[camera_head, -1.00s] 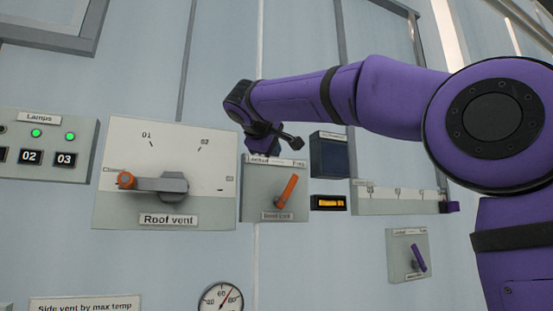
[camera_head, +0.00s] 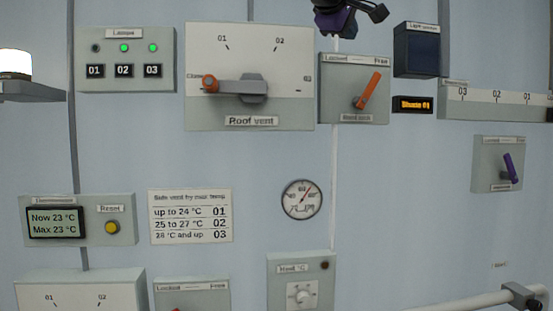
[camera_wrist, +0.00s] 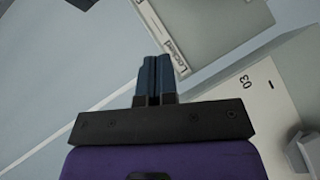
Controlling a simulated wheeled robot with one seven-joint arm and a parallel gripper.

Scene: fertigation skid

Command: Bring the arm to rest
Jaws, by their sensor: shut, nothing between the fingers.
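My gripper (camera_wrist: 154,80) shows in the wrist view with its two dark fingers side by side, shut and empty. The locked/free panel (camera_wrist: 228,28) is ahead of it, and the roof vent panel (camera_wrist: 282,110) is at the right; the fingers look apart from both. In the head view only a dark and purple end part of my arm shows at the top edge, above the lock panel (camera_head: 352,108) with its orange lever. The rest of the arm is outside that view, and the fingers cannot be made out there.
The roof vent dial (camera_head: 250,50) has its orange-tipped handle pointing left at "Closed". A pipe (camera_head: 470,304) runs at lower right.

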